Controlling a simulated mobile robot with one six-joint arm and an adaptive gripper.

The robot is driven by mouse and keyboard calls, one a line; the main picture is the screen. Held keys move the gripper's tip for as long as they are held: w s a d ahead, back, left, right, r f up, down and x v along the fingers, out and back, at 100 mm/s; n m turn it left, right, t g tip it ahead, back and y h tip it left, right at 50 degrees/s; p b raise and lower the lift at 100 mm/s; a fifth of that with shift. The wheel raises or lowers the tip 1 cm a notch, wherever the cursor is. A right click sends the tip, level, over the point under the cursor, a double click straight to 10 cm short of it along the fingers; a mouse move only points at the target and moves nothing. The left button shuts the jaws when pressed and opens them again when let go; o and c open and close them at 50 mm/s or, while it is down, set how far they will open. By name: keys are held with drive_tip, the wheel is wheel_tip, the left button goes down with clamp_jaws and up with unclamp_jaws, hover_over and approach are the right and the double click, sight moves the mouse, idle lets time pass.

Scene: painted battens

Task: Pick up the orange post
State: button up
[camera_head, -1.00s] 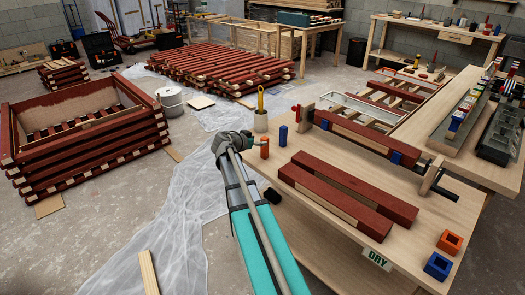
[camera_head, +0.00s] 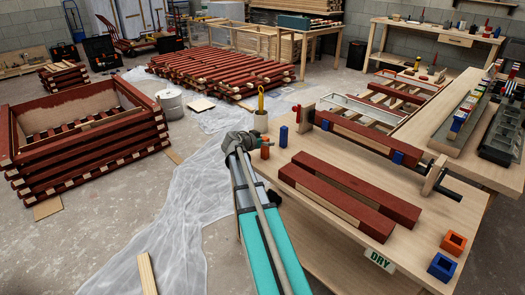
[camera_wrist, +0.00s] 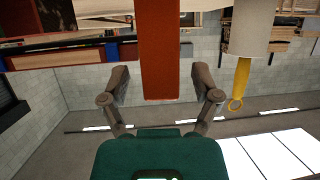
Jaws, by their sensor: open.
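The orange post (camera_head: 265,153) stands upright near the far left corner of the workbench, its upper part partly hidden by my gripper (camera_head: 262,140). In the wrist view, which looks upside down, the orange post (camera_wrist: 160,50) fills the middle. My gripper (camera_wrist: 160,78) is open there, with one finger on each side of the post. Gaps show between both fingers and the post, so I see no contact.
A blue post (camera_head: 283,136) stands just right of the orange one. A pot (camera_head: 261,122) with a yellow-handled tool is behind. Dark red battens (camera_head: 345,192) lie to the right. Orange (camera_head: 452,243) and blue (camera_head: 441,266) square blocks sit at the front right.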

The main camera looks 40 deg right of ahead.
clamp_jaws()
drive_tip(key=shift+r, duration=0.1)
idle(0.4)
wheel_tip(320, 180, up, 3)
drive_tip(key=p, duration=0.3)
drive_tip(key=s+d+r+p, duration=0.2)
drive_tip(key=s+r+p, duration=0.3)
drive_tip(key=s, duration=0.1)
drive_tip(key=s+d+r+p, duration=0.2)
drive_tip(key=s+r+p, duration=0.2)
drive_tip(key=s, duration=0.3)
drive_tip(key=shift+d+r+p, duration=0.35)
drive_tip(key=shift+r+p, duration=0.05)
drive_tip(key=shift+p, duration=0.1)
drive_tip(key=shift+s, duration=0.1)
